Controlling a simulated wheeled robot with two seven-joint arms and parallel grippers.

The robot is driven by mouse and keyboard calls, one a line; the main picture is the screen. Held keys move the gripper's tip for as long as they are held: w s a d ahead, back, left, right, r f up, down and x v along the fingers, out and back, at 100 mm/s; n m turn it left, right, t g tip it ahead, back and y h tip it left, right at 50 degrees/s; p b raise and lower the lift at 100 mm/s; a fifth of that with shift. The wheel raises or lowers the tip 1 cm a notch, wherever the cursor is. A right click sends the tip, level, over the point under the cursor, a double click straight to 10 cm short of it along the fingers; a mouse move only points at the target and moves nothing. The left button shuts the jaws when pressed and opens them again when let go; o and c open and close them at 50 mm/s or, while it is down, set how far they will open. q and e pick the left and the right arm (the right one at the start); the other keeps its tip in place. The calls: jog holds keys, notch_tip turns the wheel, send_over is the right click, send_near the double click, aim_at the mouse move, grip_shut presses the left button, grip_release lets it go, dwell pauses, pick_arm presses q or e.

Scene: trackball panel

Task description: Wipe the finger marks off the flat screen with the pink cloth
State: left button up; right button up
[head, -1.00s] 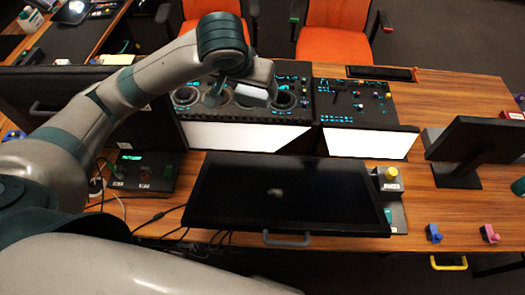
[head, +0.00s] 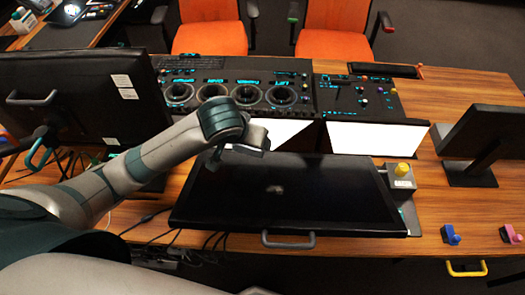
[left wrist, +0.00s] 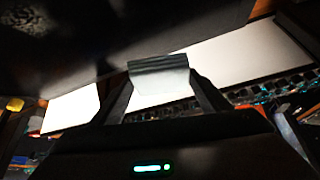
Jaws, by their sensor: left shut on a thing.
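The flat screen (head: 330,195) lies dark and nearly level in the middle of the head view, with a grey smudge of finger marks (head: 274,190) on it. In the left wrist view the screen (left wrist: 100,50) fills the upper left, with a faint patch of marks (left wrist: 30,35). My left gripper (head: 214,160) is over the screen's far left corner. In the left wrist view its fingers are shut on a small pale thing with a dark ribbed edge (left wrist: 158,63). No pink shows on it, so I cannot tell if it is the cloth. My right gripper is out of view.
A console with round dials (head: 230,95) and bright white panels (head: 375,138) stands behind the screen. A box with a yellow knob (head: 402,172) is close to its right edge. Monitors stand at left (head: 85,95) and right (head: 485,140). A handle (head: 288,241) juts from the front.

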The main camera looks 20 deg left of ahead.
pick_arm(q)
jog(key=shift+s+f, duration=0.15)
jog(key=shift+f, duration=0.4)
